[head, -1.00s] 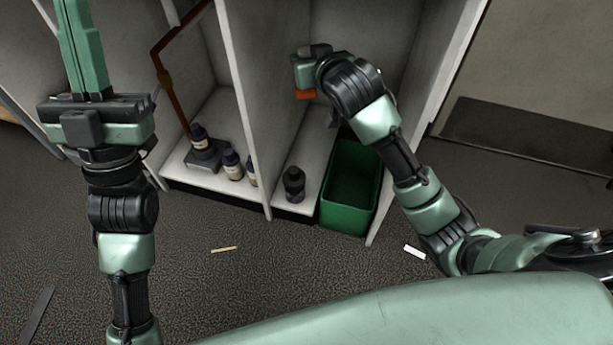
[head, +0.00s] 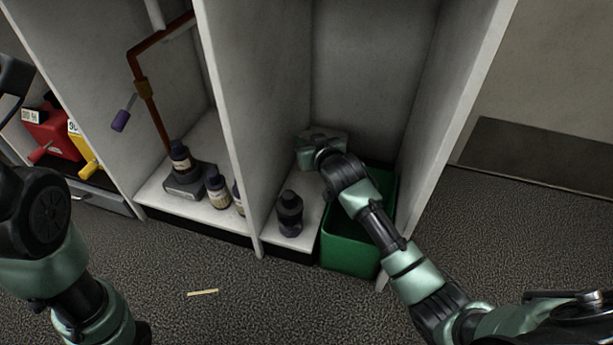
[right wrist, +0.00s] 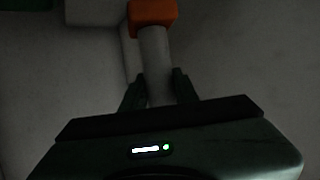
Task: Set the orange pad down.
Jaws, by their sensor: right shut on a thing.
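The orange pad (right wrist: 152,13) shows at the top of the right wrist view, at the far end of a pale round shaft (right wrist: 155,50). My right gripper (right wrist: 158,88) is shut on that shaft, one dark finger on each side. In the head view my right gripper (head: 318,143) is low inside the right-hand bay, above the white shelf floor behind the dark bottle. The pad is hidden there by the gripper and arm. I cannot tell whether it touches a surface. Only part of my left arm shows at the left edge; its gripper is out of view.
A green bin (head: 350,255) stands right of the shelf floor (head: 303,240), under my right arm. A dark bottle (head: 290,213) stands at the shelf's front. A divider (head: 240,130) separates the left bay, with several bottles (head: 218,190) and a brown pipe (head: 145,100).

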